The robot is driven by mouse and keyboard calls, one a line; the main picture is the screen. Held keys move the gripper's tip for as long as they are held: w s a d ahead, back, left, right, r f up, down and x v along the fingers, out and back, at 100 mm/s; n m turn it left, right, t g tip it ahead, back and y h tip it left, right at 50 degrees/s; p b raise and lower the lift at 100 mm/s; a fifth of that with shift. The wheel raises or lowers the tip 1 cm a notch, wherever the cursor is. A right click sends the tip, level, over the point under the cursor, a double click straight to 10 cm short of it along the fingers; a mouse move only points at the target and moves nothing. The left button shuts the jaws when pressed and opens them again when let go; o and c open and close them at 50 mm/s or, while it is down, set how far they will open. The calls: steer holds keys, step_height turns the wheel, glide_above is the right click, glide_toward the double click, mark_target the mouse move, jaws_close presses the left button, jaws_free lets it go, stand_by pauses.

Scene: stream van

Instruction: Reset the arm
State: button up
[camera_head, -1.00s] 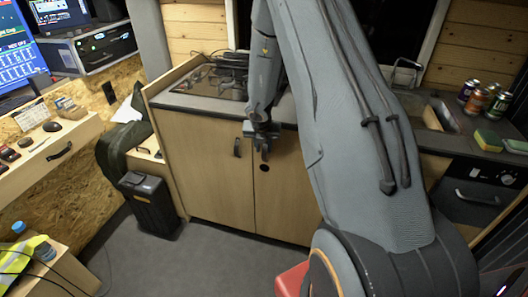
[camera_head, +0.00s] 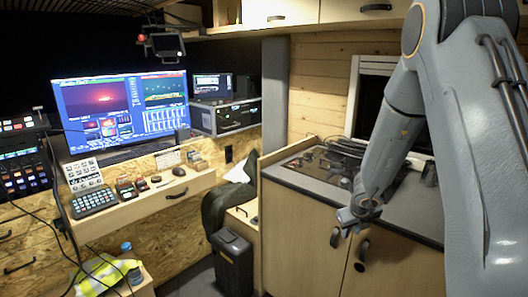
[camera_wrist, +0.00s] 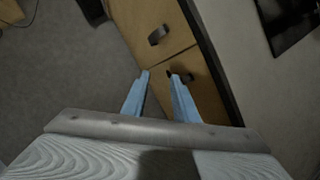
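My gripper (camera_head: 345,221) hangs in front of the wooden cabinet doors, just below the counter's front edge, in the head view. The wrist view shows its two blue fingers (camera_wrist: 160,76) standing apart with nothing between them. They point toward the cabinet front and a dark handle. My grey arm fills the right side of the head view, raised and bent, and hides part of the counter and the wall behind.
The counter (camera_head: 315,185) with a stove top (camera_head: 330,160) lies behind my gripper. A black case (camera_head: 232,262) stands on the floor at the cabinet's left. Overhead cabinets (camera_head: 280,12) line the top.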

steer(key=s+a+r+n+y, duration=0.2)
steer(key=s+a+r+n, duration=0.5)
steer(key=n, duration=0.5)
steer(key=s+a+r+n+g, duration=0.1)
steer(key=s+a+n+g, duration=0.1)
steer(key=s+n, duration=0.8)
steer(key=s+a+r+n+g, duration=0.1)
steer(key=s+a+r+n, duration=0.1)
steer(key=s+n, duration=0.8)
steer(key=shift+s+a+n+g+h+b, duration=0.35)
steer(key=shift+a+n, duration=0.25)
steer(key=shift+n, duration=0.2)
steer(key=shift+r, duration=0.1)
